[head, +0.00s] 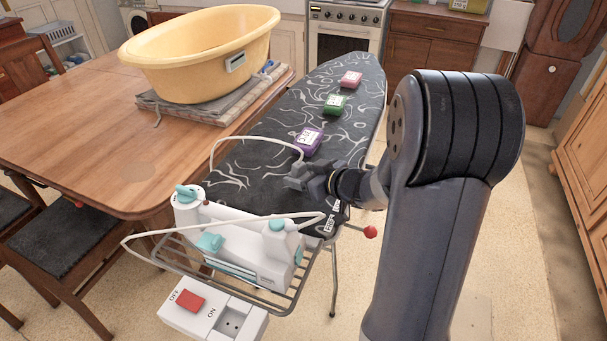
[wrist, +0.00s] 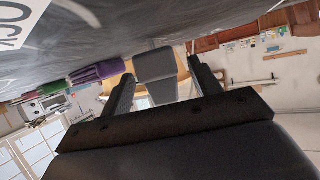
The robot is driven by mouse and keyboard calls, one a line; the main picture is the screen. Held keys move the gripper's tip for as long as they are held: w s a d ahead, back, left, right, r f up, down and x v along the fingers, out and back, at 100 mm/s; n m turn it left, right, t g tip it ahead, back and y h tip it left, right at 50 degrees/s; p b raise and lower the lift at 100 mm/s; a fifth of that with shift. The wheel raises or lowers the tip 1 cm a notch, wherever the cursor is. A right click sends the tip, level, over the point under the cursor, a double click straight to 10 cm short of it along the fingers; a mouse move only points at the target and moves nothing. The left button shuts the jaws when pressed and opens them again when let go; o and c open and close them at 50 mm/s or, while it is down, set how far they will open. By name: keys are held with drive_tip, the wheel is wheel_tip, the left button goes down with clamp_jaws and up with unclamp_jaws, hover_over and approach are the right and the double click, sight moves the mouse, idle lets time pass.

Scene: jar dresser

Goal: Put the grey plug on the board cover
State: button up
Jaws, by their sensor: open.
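The grey plug (wrist: 155,65) is a blocky grey piece in the wrist view, set between my two open fingers. I cannot tell whether they touch it. In the head view my gripper (head: 308,178) is low over the near part of the board, and the plug there is hard to tell from the fingers. A white cord (head: 255,140) arches over the board and ends by my gripper. The board cover (head: 240,175) is black with white swirls; it also fills the top of the wrist view (wrist: 130,30), which looks upside down.
A white steam iron (head: 245,245) stands on a wire rack at the board's near end. A socket box (head: 210,312) with a red switch is in front. Purple (head: 307,140), green (head: 335,104) and pink (head: 350,79) items lie farther along the board. A yellow tub (head: 200,60) is left.

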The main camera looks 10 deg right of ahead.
sight(297, 163)
drive_tip(key=shift+r, duration=0.25)
drive_tip(key=p+v, duration=0.2)
drive_tip(key=v, duration=1)
drive_tip(key=shift+f+p, duration=0.15)
drive_tip(key=shift+p, duration=0.15)
drive_tip(key=b+x, duration=0.1)
drive_tip(key=x, duration=0.5)
drive_tip(key=b+x, duration=0.2)
drive_tip(key=x, duration=0.4)
drive_tip(key=shift+w+a+f, duration=0.15)
drive_tip(key=shift+f, duration=0.2)
wheel_tip(297, 163, up, 4)
drive_tip(key=shift+r+p, duration=0.15)
drive_tip(key=shift+p, duration=0.8)
